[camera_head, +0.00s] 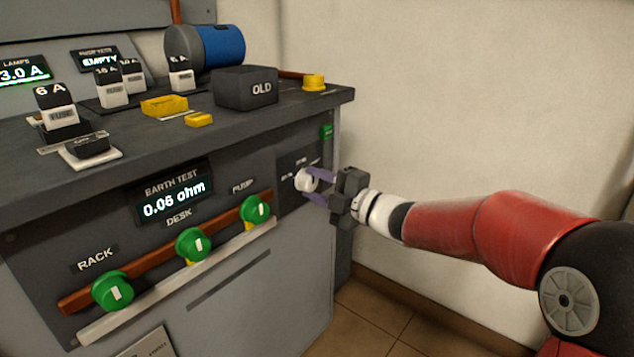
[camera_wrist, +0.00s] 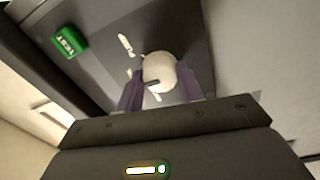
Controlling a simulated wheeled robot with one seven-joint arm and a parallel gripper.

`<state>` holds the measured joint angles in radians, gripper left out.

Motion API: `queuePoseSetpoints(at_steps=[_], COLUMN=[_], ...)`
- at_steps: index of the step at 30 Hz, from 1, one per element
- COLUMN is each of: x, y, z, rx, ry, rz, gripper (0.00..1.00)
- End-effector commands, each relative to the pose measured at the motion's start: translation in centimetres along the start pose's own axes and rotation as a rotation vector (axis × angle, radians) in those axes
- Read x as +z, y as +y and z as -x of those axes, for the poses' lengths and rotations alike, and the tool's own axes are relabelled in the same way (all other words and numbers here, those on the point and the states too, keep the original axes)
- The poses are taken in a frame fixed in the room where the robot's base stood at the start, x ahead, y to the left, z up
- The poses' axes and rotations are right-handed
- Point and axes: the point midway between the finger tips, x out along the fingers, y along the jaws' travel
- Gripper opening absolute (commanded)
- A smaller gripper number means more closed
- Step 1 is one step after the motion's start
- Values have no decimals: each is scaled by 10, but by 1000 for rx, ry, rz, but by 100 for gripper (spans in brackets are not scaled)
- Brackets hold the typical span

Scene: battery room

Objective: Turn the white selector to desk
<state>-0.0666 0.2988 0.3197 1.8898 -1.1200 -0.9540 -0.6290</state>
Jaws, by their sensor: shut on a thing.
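The white selector (camera_head: 305,180) is a round knob on a dark plate at the right end of the cabinet's front panel. It also shows in the wrist view (camera_wrist: 159,71), with a dark pointer mark on its lower left face. Small white lettering lies around it but is too small or blurred to read. My gripper (camera_head: 316,186) comes from the right, and its two purple fingers are shut on the white selector, one on each side. The fingers also show in the wrist view (camera_wrist: 160,90). The DESK label (camera_head: 179,217) is above the middle green knob.
Three green knobs (camera_head: 194,244) sit along a brown bar below the EARTH TEST display (camera_head: 173,196), which reads 0.06 ohm. A green TEST button (camera_wrist: 68,42) is near the selector. Fuses, yellow pieces and an OLD box (camera_head: 246,90) stand on the cabinet top.

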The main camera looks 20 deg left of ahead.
Motion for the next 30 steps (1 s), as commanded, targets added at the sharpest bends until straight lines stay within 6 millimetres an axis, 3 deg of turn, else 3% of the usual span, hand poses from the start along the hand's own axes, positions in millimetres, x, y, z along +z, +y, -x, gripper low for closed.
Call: queuePoseSetpoints(at_steps=[16, 17, 21, 30], x=[1, 1, 1, 0], y=[-1, -1, -1, 0], z=[1, 1, 1, 1], rx=[-1, -1, -1, 0], ry=[-4, -4, -3, -2], rz=[-28, -28, -28, -26], gripper=[14, 38, 57, 59])
